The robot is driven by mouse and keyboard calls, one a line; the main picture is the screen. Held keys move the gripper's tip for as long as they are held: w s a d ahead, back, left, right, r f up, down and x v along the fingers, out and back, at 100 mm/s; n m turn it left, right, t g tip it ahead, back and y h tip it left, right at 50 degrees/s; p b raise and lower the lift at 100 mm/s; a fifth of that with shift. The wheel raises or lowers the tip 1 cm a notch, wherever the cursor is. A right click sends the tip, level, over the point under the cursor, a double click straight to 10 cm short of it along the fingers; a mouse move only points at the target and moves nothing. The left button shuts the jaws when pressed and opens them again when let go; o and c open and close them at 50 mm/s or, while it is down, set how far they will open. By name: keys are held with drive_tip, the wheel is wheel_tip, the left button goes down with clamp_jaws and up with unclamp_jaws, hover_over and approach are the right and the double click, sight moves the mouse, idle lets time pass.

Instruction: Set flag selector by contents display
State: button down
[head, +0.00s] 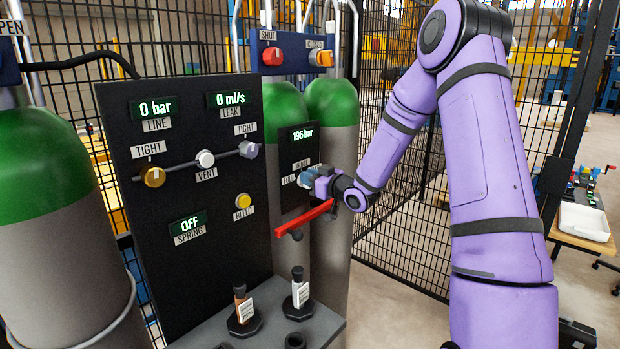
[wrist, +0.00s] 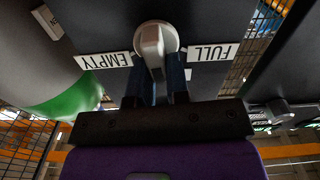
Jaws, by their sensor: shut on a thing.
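The contents display (head: 303,134) reads 195 bar on a dark panel beside the green-topped cylinders in the head view. Below it are an IN USE label (head: 301,163) and a FULL label (head: 289,179). My gripper (head: 308,178) is at the panel below the display and hides the flag selector there. In the wrist view, the flag selector (wrist: 152,42) is a pale round knob with a raised grip, between upside-down EMPTY (wrist: 104,61) and FULL (wrist: 213,52) labels. My gripper's dark blue fingers (wrist: 157,78) are shut on that grip.
A red bar (head: 303,217) sits just below my gripper. The black test panel (head: 190,250) stands left, with a shelf holding two small tagged posts (head: 300,290) below. Wire mesh fencing (head: 400,210) stands behind my arm. A large cylinder (head: 55,230) is at far left.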

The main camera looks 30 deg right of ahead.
drive_tip(key=n, duration=0.4)
drive_tip(key=a+n, duration=0.1)
drive_tip(key=n, duration=0.3)
drive_tip(key=f+n, duration=0.1)
drive_tip(key=n, duration=0.3)
drive_tip(key=shift+s+a, duration=0.2)
drive_tip(key=shift+s, duration=0.1)
drive_tip(key=shift+f, duration=0.1)
idle(0.3)
drive_tip(key=c, duration=1.1)
unclamp_jaws()
drive_tip(key=v, duration=1)
drive_tip(key=shift+s, duration=0.4)
drive_tip(key=shift+d, duration=0.15)
